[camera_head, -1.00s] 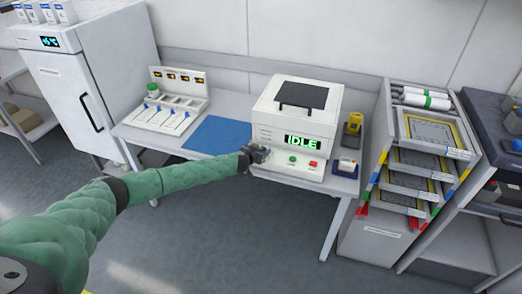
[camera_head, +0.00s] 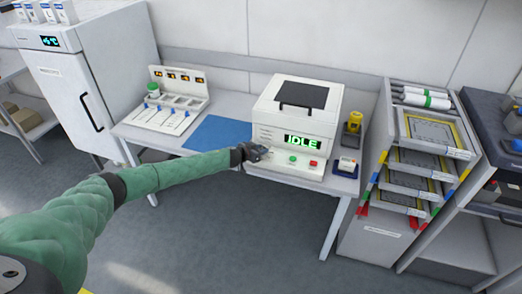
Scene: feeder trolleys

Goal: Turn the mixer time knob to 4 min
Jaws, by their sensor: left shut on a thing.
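The mixer (camera_head: 296,110) is a white box with a dark handle on its lid, standing on the table. Its display (camera_head: 303,142) reads IDLE in green. A green button (camera_head: 292,159) and a red button (camera_head: 313,163) sit on its front ledge. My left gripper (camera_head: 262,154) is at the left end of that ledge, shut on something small. The time knob is hidden behind the gripper, so its setting cannot be read. My right gripper is not in view.
A blue mat (camera_head: 217,133) lies left of the mixer. A yellow item (camera_head: 353,122) and a small white device (camera_head: 347,165) stand to the right. A tray rack (camera_head: 384,215) is beyond the table.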

